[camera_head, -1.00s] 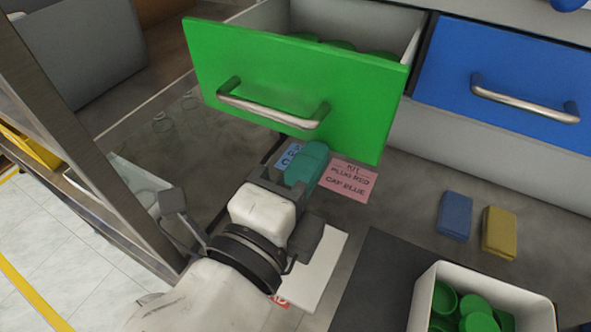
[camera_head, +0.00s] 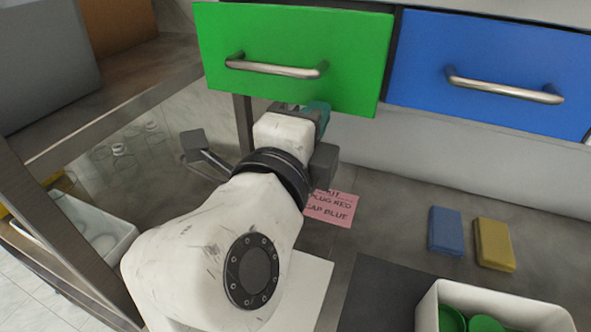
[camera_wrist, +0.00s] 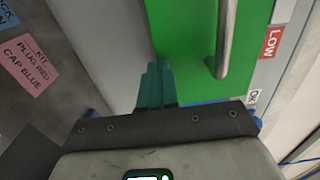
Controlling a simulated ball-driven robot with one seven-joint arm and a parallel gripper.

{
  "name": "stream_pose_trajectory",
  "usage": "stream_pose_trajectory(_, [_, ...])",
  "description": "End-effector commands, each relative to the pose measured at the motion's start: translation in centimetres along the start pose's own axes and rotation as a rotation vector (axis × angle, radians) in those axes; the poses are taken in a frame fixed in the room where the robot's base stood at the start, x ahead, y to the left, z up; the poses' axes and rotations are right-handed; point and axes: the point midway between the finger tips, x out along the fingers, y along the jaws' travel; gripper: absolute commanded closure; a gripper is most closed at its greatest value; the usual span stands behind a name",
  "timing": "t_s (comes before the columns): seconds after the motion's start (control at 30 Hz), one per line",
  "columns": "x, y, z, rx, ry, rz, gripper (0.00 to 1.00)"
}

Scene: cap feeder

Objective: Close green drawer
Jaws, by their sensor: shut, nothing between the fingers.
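The green drawer (camera_head: 300,45) is at the top of the head view, with a metal bar handle (camera_head: 275,68) across its front. My gripper (camera_head: 318,110) is shut and empty at the lower edge of the green front, partly hidden by my wrist. In the wrist view my teal fingers (camera_wrist: 157,82) are together beside the green front (camera_wrist: 180,45), with the handle (camera_wrist: 226,40) to their right. I cannot tell whether they touch it.
The blue drawer (camera_head: 490,70) is shut at the right. On the table are a pink card (camera_head: 330,208), a blue block (camera_head: 446,230), a yellow block (camera_head: 494,243) and a white bin (camera_head: 430,310) with green caps. A metal frame post (camera_head: 60,225) stands at the left.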

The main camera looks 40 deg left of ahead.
Motion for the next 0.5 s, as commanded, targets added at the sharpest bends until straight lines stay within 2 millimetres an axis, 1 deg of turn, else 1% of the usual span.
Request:
stream_pose_trajectory(0.03, [1.1, 0.5, -0.1, 0.001, 0.004, -0.001, 1.0])
stream_pose_trajectory(0.2, [3.9, 0.3, -0.1, 0.001, 0.002, 0.0, 1.0])
stream_pose_trajectory(0.3, [4.9, 0.2, 0.0, 0.0, 0.001, 0.0, 1.0])
stream_pose_trajectory(0.5, [5.7, 0.0, 0.0, -0.001, 0.0, 0.0, 1.0])
